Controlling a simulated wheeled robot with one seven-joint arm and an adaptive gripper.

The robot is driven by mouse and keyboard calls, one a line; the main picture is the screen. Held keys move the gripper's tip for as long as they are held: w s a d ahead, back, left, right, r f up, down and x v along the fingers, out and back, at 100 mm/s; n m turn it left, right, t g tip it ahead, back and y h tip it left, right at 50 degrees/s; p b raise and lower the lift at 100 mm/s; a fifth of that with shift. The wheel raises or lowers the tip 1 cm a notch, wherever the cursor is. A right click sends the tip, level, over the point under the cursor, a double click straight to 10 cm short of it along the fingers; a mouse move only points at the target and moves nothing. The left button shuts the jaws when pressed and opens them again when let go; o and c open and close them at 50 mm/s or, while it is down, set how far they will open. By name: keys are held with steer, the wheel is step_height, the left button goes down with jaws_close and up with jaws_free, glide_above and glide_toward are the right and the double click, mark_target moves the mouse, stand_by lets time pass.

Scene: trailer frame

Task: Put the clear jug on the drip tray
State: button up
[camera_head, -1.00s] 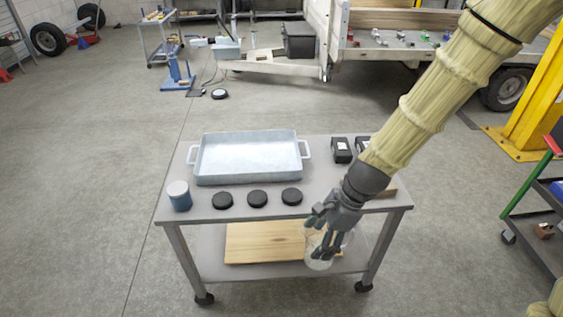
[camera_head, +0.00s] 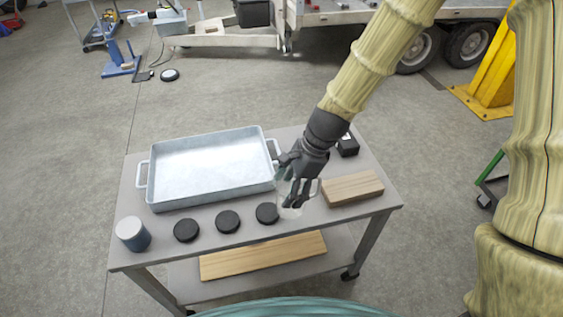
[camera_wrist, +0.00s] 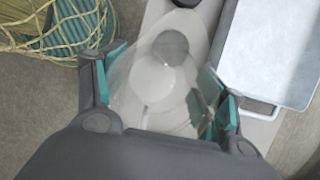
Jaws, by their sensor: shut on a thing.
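The clear jug (camera_head: 291,211) is see-through and hard to make out. My gripper (camera_head: 293,190) is shut on it, over the cart top between the right black disc and the wooden block. In the wrist view the jug (camera_wrist: 150,80) sits between the teal finger pads of my gripper (camera_wrist: 160,95). I cannot tell whether its base touches the cart top. The drip tray (camera_head: 163,206) is a pale blue-grey pan with two side handles, on the cart just left of my gripper. It is empty.
The grey cart (camera_head: 152,262) also holds several black discs (camera_head: 228,221), a blue jar with a white lid (camera_head: 133,234), a wooden block (camera_head: 352,188) and a black box (camera_head: 347,145). A wooden board (camera_head: 262,256) lies on the lower shelf.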

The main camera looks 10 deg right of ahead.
steer(key=w+d+f+p, duration=0.2)
steer(key=w+d, duration=0.1)
steer(key=w, duration=0.3)
steer(key=w+d+f+p, duration=0.1)
steer(key=w+d+f, duration=0.2)
steer(key=w, duration=0.3)
steer(key=shift+d+p, duration=0.2)
steer(key=shift+p, duration=0.2)
steer(key=shift+f, duration=0.1)
steer(key=o, duration=1)
